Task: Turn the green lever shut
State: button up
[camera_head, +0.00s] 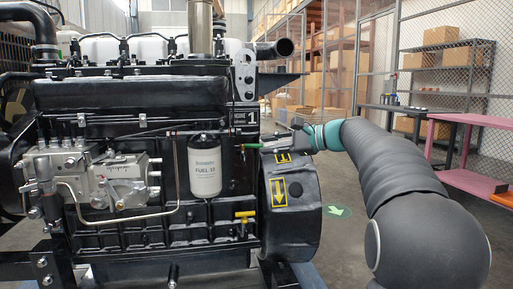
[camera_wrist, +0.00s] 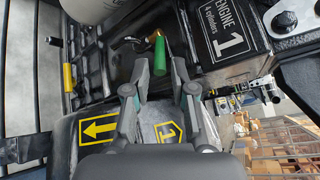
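The green lever (camera_head: 250,145) sticks out to the right from the engine side, just right of the white fuel filter, in the head view. In the wrist view the green lever (camera_wrist: 159,54) points towards my gripper from a brass-coloured fitting. My gripper (camera_wrist: 160,74) is open, with one finger on each side of the lever's near end. I see gaps between the lever and both fingers; the exact depth is hard to tell. In the head view my gripper (camera_head: 270,143) reaches in from the right, close to the lever's end.
A yellow lever (camera_head: 245,215) sits lower on the engine (camera_head: 130,95). The white fuel filter (camera_head: 204,168) hangs left of the green lever. A black housing with yellow arrow labels (camera_head: 292,205) lies below my gripper. A pink table (camera_head: 468,180) stands at the right.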

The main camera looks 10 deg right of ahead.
aim_at(262, 145)
jog(key=shift+x, duration=2.1)
grip_shut()
